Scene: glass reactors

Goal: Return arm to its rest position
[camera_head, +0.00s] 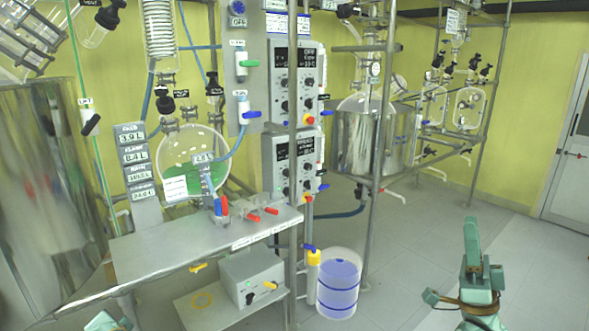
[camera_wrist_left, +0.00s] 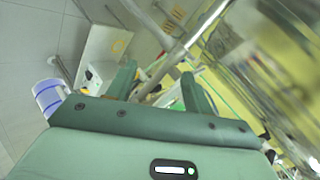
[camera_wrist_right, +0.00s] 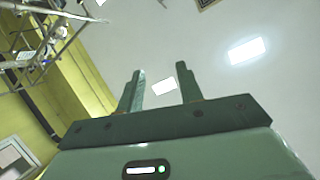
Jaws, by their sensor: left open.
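My right gripper (camera_head: 471,232) is at the lower right of the head view, pointing up, clear of the equipment. In the right wrist view its two fingers (camera_wrist_right: 160,69) stand apart with nothing between them, against the ceiling. Only a small green piece of my left arm (camera_head: 106,322) shows at the bottom left of the head view, below the steel bench. In the left wrist view the left fingers (camera_wrist_left: 159,71) are apart, with a metal pole and part of the bench behind them. I see nothing held there.
A steel bench (camera_head: 150,262) with valves on a metal frame stands at the left. A large steel vessel (camera_head: 45,200) is at the far left. A bucket of bluish liquid (camera_head: 339,285) stands on the floor. Tiled floor (camera_head: 412,262) is free between the bucket and my right arm.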

